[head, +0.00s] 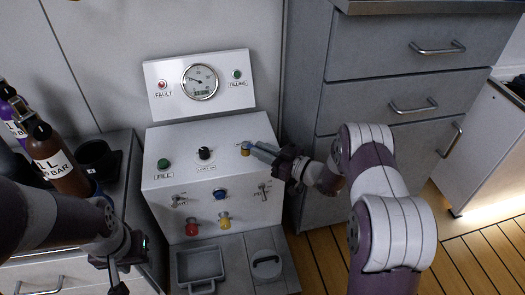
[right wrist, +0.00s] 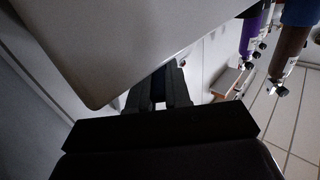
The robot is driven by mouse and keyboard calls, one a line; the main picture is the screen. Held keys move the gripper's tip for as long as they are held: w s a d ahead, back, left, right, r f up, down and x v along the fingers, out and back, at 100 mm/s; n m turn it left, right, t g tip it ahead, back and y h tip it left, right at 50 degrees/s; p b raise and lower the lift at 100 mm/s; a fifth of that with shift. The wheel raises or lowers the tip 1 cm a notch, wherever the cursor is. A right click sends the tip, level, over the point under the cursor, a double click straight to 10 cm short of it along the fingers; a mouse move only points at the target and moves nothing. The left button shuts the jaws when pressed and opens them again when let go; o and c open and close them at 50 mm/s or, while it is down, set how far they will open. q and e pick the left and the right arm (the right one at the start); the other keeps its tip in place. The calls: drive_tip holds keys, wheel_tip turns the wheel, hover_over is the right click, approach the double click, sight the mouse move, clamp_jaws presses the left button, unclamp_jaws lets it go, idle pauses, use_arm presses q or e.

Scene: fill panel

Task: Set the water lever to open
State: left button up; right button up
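The fill panel (head: 205,140) stands in the middle of the head view. Small levers show on its front at left (head: 178,200) and right (head: 263,190); their labels are too small to read, so I cannot tell which is the water lever. A small yellow and blue control (head: 246,149) is at the upper right of the front. My right gripper (head: 262,154) points left, its tips beside this control; contact is unclear. In the right wrist view its dark fingers (right wrist: 160,92) look closed together with nothing visible between.
The panel also bears a green FILL button (head: 164,164), black knob (head: 204,154), blue knob (head: 219,195), red valve (head: 192,227), yellow valve (head: 224,220) and gauge (head: 200,81). Bottles (head: 55,165) stand at left. A tray (head: 200,264) sits below; drawers (head: 400,95) stand right.

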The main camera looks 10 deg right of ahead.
drive_tip(key=o, duration=0.4)
drive_tip(key=shift+w+r, duration=0.1)
drive_tip(key=shift+r, duration=0.05)
drive_tip(key=shift+c, duration=0.2)
drive_tip(key=shift+a, duration=0.1)
